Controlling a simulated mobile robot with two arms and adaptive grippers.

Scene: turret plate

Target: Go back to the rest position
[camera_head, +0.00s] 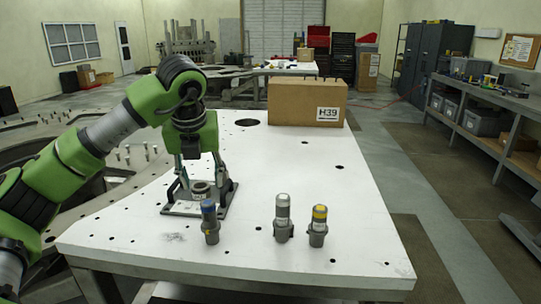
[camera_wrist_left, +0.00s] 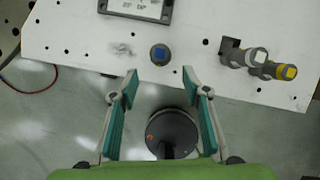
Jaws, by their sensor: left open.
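My left gripper (camera_head: 199,168) is open and empty, pointing down over the white table (camera_head: 370,240). Its two fingers are wide apart in the left wrist view (camera_wrist_left: 160,86), with nothing between the tips. A dark fixture plate with a grey ring (camera_head: 201,189) lies just below and behind the gripper in the head view. A blue-topped tool (camera_head: 210,222) stands in front of the fixture; it also shows in the left wrist view (camera_wrist_left: 160,54). A silver-topped tool (camera_head: 283,217) and a yellow-topped tool (camera_head: 318,226) stand to its right. My right gripper is out of view.
A cardboard box marked H39 (camera_head: 295,103) stands at the table's back. The table top has several holes. A workbench with bins (camera_head: 490,110) and dark cabinets (camera_head: 436,55) line the right side. The floor right of the table is clear.

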